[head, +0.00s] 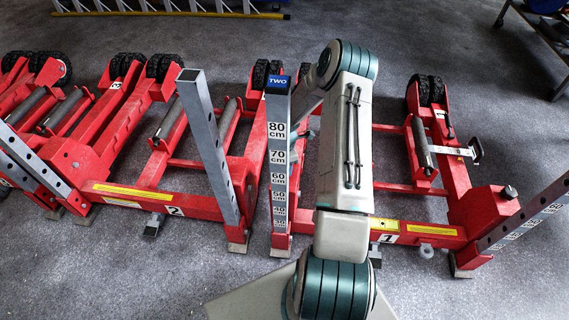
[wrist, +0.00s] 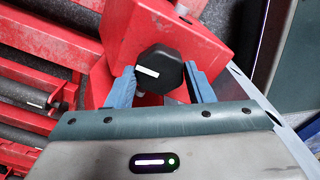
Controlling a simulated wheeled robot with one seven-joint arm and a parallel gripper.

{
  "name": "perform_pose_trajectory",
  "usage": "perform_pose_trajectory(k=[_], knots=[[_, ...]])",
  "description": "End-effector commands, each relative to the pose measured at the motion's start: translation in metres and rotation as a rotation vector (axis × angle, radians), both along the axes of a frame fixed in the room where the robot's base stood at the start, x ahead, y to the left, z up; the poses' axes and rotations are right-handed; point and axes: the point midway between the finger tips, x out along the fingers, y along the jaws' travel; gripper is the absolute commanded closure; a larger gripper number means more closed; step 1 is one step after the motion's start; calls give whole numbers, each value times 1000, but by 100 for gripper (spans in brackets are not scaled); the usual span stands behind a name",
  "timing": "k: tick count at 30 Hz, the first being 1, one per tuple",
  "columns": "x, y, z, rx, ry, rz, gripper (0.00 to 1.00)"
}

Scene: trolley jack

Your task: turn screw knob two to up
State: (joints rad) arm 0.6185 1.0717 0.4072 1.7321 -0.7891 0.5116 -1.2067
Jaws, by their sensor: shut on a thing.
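The black screw knob (wrist: 165,75) shows in the wrist view, on a red metal block. It has several flat sides, and a short white mark lies on its face, left of the middle and nearly level in the picture. My gripper (wrist: 160,72) has one blue finger on each side of the knob and is shut on it. In the head view my arm covers this knob and my gripper. The grey post with the blue "TWO" cap (head: 278,160) stands upright just left of my arm, with centimetre labels down its front.
Red trolley jack 1 (head: 405,232) lies right of and behind my arm, with another black knob (head: 509,192) on its right end. Red trolley jack 2 (head: 130,192) is at the left. A yellow-edged ladder (head: 170,13) lies at the back. Grey floor is clear in front.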

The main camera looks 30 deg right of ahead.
Motion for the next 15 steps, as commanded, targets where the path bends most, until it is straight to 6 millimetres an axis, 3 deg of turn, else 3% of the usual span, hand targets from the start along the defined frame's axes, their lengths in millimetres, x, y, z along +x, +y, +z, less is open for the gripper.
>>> perform_pose_trajectory(k=[10, 11, 12, 13, 15], knots=[[3, -4, 2, -6, -8, 3, 75], [3, -4, 2, -6, -8, 2, 47], [3, -4, 1, -5, -8, 2, 36], [2, -3, 1, -5, -8, 2, 31], [2, -2, 1, -4, -6, 3, 31]])
